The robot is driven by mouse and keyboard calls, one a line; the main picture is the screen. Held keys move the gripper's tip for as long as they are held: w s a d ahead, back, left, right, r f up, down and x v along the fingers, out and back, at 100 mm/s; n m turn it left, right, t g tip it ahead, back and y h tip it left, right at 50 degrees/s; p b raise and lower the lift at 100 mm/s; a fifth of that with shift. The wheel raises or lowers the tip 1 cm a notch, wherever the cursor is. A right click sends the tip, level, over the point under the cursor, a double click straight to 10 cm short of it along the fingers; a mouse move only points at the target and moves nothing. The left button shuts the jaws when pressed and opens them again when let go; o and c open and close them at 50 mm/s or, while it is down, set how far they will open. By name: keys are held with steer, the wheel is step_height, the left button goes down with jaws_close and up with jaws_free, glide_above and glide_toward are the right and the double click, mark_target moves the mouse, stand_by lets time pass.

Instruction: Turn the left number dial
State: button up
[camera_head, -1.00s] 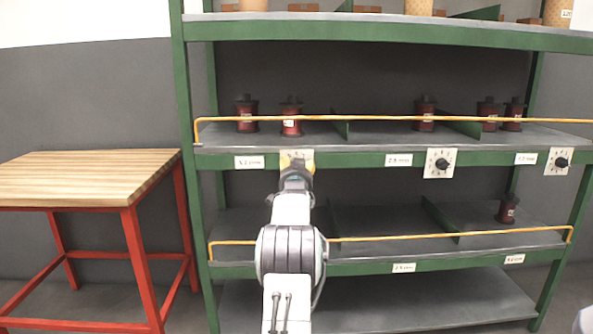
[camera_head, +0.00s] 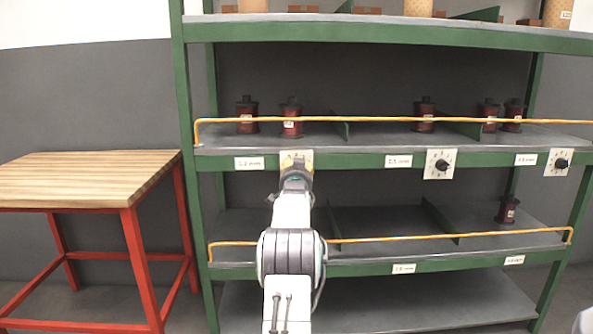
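The left number dial's pale plate (camera_head: 297,155) shows on the green front edge of the middle shelf, above the end of my arm. Its knob is hidden behind my gripper (camera_head: 297,165). My gripper is right in front of the plate and overlaps its lower part. I cannot tell whether it touches the knob, and its fingers are too hidden to tell open from shut. Two other number dials with black knobs are on the same edge, the middle one (camera_head: 440,164) and the right one (camera_head: 558,162).
Red coils (camera_head: 291,117) stand on the middle shelf behind a yellow rail (camera_head: 370,118). One more coil (camera_head: 508,209) stands on the lower shelf, which also has a yellow rail (camera_head: 400,238). A wooden-topped table (camera_head: 85,178) with red legs stands at the left.

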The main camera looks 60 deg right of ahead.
steer(key=c, duration=0.5)
steer(key=shift+m, duration=0.3)
steer(key=m, duration=0.3)
steer(key=shift+r, duration=0.1)
steer(key=shift+w+m+p, duration=0.1)
steer(key=shift+m+p, duration=0.2)
steer(key=shift+m, duration=1.4)
steer(key=o, duration=1.2)
steer(key=shift+a, duration=0.15)
